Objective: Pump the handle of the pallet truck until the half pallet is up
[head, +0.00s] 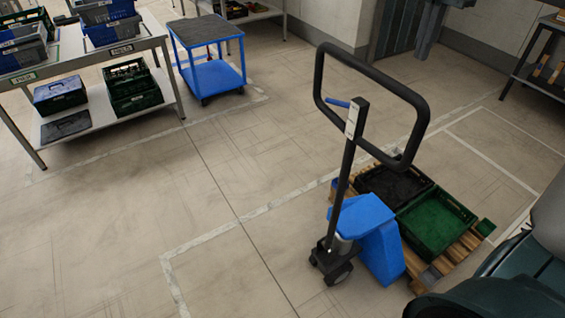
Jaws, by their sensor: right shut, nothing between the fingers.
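The pallet truck stands at the right with its blue body (367,226). Its black loop handle (418,128) rises upright on a dark shaft, slightly tilted to the right. A small blue lever (337,102) sits at the handle's base. The wooden half pallet (456,251) lies behind the blue body, and its height above the floor is hard to tell. It bears a black crate (393,181) and a green crate (436,222). My left gripper is not in view.
A grey table (85,62) with blue crates on top and crates on its lower shelf stands at the upper left. A blue cart (212,75) stands beside it. A dark shelf stands at the far right. The floor in the middle and lower left is clear.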

